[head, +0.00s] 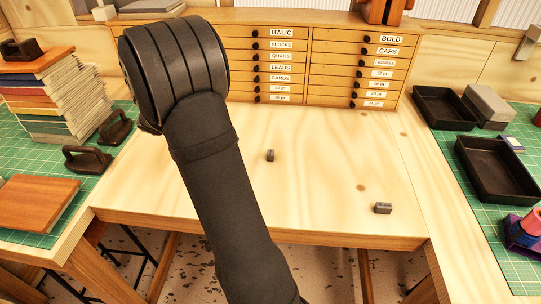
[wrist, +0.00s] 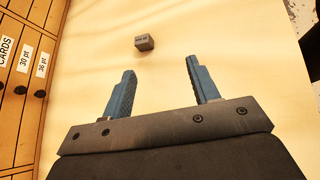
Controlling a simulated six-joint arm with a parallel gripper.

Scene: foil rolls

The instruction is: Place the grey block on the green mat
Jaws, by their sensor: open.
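Two small grey blocks lie on the pale wooden bench in the head view: one near the middle (head: 270,155) and one nearer the front right edge (head: 383,208). One grey block (wrist: 144,43) with faint dark lettering on its side shows in the wrist view, just beyond my fingertips and apart from them. I cannot tell for sure which of the two it is. My gripper (wrist: 160,68) is open and empty, its blue fingers wide apart. In the head view my arm hides it. Green mats lie at the left (head: 93,182) and the right (head: 518,270).
A labelled drawer cabinet (head: 307,62) closes off the back. The left mat holds a paper stack (head: 75,100), dark-handled tools (head: 88,158) and a wooden board (head: 35,200). Black trays (head: 492,168) and a grey slab (head: 488,105) crowd the right mat. The bench between the blocks is clear.

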